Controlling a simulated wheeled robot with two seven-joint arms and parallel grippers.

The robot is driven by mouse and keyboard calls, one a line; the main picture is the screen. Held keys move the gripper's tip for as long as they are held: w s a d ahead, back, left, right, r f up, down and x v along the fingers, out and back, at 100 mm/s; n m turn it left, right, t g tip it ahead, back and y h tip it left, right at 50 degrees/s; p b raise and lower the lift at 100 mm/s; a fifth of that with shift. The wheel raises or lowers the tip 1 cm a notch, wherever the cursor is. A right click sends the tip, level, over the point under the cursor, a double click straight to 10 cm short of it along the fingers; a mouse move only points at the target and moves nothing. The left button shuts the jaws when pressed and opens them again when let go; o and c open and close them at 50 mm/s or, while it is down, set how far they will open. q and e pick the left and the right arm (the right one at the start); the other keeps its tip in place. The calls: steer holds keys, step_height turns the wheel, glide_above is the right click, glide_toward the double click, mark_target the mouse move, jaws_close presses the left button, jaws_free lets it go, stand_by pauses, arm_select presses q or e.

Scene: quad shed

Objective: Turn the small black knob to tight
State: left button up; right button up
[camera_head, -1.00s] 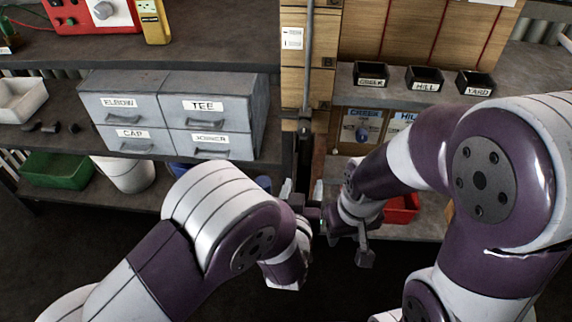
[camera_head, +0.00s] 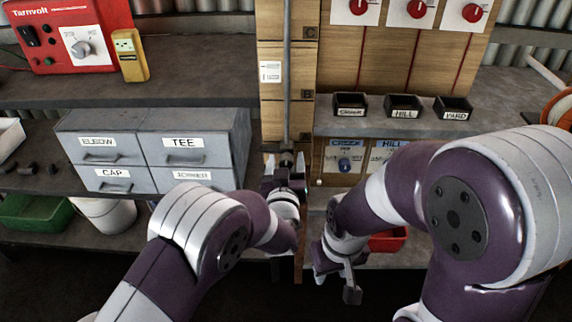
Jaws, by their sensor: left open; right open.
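A dark fitting (camera_head: 287,146) sits at the lower end of the grey vertical rod (camera_head: 287,75) on the wooden post. It may carry the small black knob, but I cannot pick out a separate knob or any tight mark. My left gripper (camera_head: 284,168) is open just below this fitting, with one finger on each side of the rod's line. I cannot tell whether it touches anything. My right gripper (camera_head: 335,272) is open and empty, lower and to the right, in front of the lower shelf.
Grey labelled drawers (camera_head: 160,155) stand left of the post. A blue-knobbed panel (camera_head: 345,163) is behind my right arm. Small black bins (camera_head: 403,106) sit on the right shelf, below red dials (camera_head: 417,10). A red charger box (camera_head: 70,35) is upper left.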

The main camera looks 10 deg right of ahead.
arm_select(q)
steer(key=c, duration=1)
steer(key=shift+c, duration=0.2)
steer(key=m+p, duration=0.2)
steer(key=shift+r+m, duration=0.2)
steer(key=shift+m, duration=0.2)
steer(key=m+p, duration=0.3)
steer(key=m, duration=0.3)
steer(key=shift+p, duration=0.3)
steer(key=m+p, duration=0.2)
steer(key=m, duration=0.2)
steer(key=shift+m, duration=0.3)
steer(key=m+p, duration=0.2)
steer(key=m, duration=0.2)
steer(key=shift+f+y, duration=0.15)
steer(key=shift+y, duration=0.25)
